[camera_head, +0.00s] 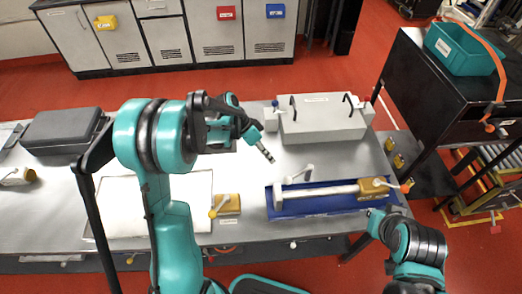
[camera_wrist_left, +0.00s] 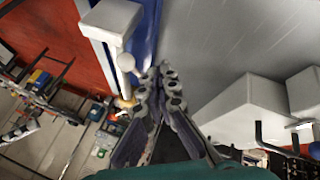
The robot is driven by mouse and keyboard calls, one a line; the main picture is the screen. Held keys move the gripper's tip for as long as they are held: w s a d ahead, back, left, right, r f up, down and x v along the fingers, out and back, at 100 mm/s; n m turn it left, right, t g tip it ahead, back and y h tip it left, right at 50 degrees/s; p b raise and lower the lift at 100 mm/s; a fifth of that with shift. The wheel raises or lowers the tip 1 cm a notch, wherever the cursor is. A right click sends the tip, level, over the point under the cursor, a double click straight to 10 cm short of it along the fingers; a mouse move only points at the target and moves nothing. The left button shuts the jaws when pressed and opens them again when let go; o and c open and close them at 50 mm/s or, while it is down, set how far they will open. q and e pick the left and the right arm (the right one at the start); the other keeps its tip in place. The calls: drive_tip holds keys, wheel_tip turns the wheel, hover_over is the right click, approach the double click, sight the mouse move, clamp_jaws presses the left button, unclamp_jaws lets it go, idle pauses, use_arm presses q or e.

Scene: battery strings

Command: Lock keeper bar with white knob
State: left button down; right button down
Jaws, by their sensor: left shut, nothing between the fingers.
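A blue tray (camera_head: 318,208) on the grey table holds a long pale bar (camera_head: 325,192).
A grey box (camera_head: 322,120) with black handles stands behind the tray. A yellow block with a knob (camera_head: 226,205) lies left of the tray, beside a white panel (camera_head: 190,200). A dark grey case (camera_head: 62,131) is at far left.

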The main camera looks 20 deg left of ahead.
use_arm(q)
drive_tip(key=d+f, duration=0.1)
drive_tip(key=s+d, duration=0.1)
drive_tip(key=d, duration=0.1)
drive_tip(key=s+d+f+b, duration=0.1)
drive_tip(key=shift+s+d+f, duration=0.2)
drive_tip(key=shift+d+f, duration=0.05)
drive_tip(key=shift+f, duration=0.05)
